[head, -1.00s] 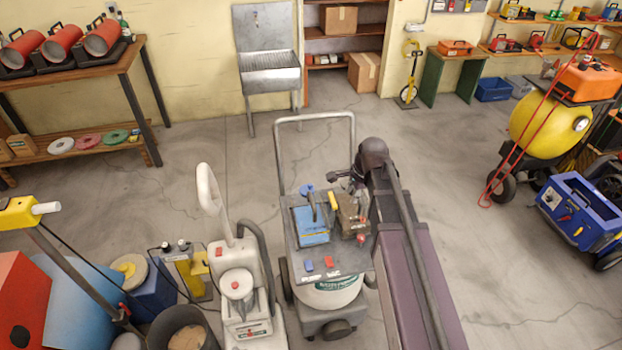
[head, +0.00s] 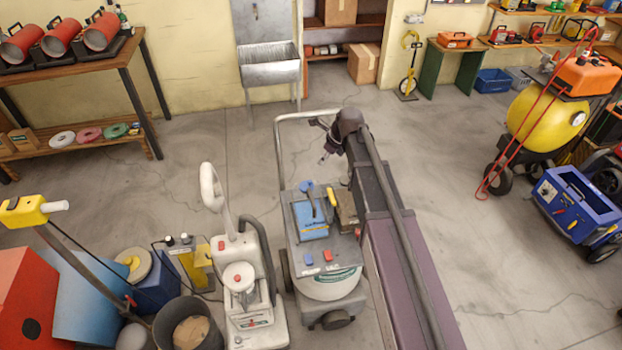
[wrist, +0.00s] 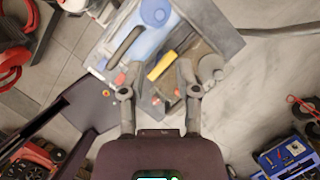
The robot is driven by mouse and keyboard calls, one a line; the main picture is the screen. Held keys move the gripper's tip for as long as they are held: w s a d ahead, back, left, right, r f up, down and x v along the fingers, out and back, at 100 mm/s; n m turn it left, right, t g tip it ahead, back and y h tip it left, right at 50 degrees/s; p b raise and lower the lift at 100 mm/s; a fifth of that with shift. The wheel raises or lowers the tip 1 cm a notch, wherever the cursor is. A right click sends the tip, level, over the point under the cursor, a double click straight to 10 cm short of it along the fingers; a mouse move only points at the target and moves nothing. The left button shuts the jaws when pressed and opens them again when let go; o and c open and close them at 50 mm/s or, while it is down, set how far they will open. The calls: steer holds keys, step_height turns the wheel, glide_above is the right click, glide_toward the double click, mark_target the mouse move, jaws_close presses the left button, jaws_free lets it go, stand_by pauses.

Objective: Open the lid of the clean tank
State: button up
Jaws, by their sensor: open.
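The extractor machine carries a blue tank (head: 312,222) and a brown tank (head: 346,209) side by side on its grey top. The blue tank has a round blue cap (wrist: 157,12) and a dark handle (wrist: 125,47); the brown one has a yellow handle (wrist: 162,66). I cannot read which is labelled clean. No raised lid is visible. My gripper (head: 325,157) is open and empty, beyond the tanks near the machine's push handle. In the wrist view my gripper (wrist: 156,82) has its fingers spread, with the tanks in the background between and beyond them.
The push handle (head: 278,150) rises behind the tanks. A white upright machine (head: 247,290) stands close on the left, beside a dark bin (head: 188,325). A yellow tank cart (head: 545,120) and a blue machine (head: 578,205) stand right. Floor between is clear.

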mark_target(310, 181)
steer(key=shift+f, duration=0.15)
steer(key=b+x, duration=1)
steer(key=shift+f, duration=0.35)
steer(key=shift+b+x, duration=1.35)
steer(key=shift+x, duration=0.1)
steer(key=shift+a, duration=0.1)
steer(key=shift+r, duration=0.1)
steer(key=shift+c, duration=0.2)
jaws_close()
